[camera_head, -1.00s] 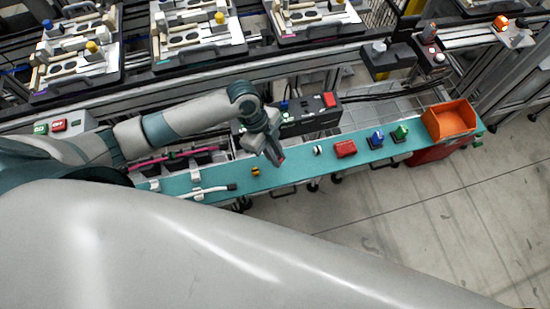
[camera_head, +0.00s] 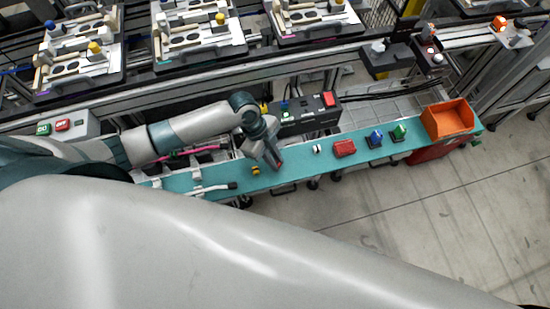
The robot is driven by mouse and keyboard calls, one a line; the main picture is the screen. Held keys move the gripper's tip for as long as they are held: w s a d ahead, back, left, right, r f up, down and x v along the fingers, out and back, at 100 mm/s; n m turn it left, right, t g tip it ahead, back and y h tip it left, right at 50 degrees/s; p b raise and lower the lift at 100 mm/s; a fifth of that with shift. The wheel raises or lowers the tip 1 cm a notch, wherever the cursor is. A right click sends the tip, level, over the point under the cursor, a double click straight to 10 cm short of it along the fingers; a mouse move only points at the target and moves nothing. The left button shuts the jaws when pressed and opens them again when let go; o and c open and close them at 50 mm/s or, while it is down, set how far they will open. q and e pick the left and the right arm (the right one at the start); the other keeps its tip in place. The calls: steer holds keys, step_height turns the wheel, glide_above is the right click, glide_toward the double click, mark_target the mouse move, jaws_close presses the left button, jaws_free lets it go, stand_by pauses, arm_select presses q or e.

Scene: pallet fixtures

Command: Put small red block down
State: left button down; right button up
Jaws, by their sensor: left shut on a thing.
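My left gripper (camera_head: 275,163) points down over the teal shelf (camera_head: 303,164), between a small yellow-and-black piece and a small white-and-black piece. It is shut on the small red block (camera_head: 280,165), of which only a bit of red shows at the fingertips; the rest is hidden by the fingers. I cannot tell whether the block touches the shelf. My right gripper is not in view.
Along the shelf are the yellow-and-black piece (camera_head: 255,170), the white-and-black piece (camera_head: 317,149), a larger red block (camera_head: 344,148), a blue piece (camera_head: 375,138), a green piece (camera_head: 399,132) and an orange bin (camera_head: 448,120). A black button box (camera_head: 308,115) stands behind.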

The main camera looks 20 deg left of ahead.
arm_select(q)
steer(key=shift+f, duration=0.15)
steer(key=c, duration=1.7)
jaws_free()
steer(key=shift+c, duration=0.2)
steer(key=shift+r, duration=0.2)
steer(key=shift+w+a+r, duration=0.1)
steer(key=shift+a+r, duration=0.1)
steer(key=shift+r, duration=0.25)
steer(key=s+b+v, duration=0.1)
steer(key=b+v, duration=0.1)
steer(key=v, duration=0.9)
steer(key=shift+w, duration=0.4)
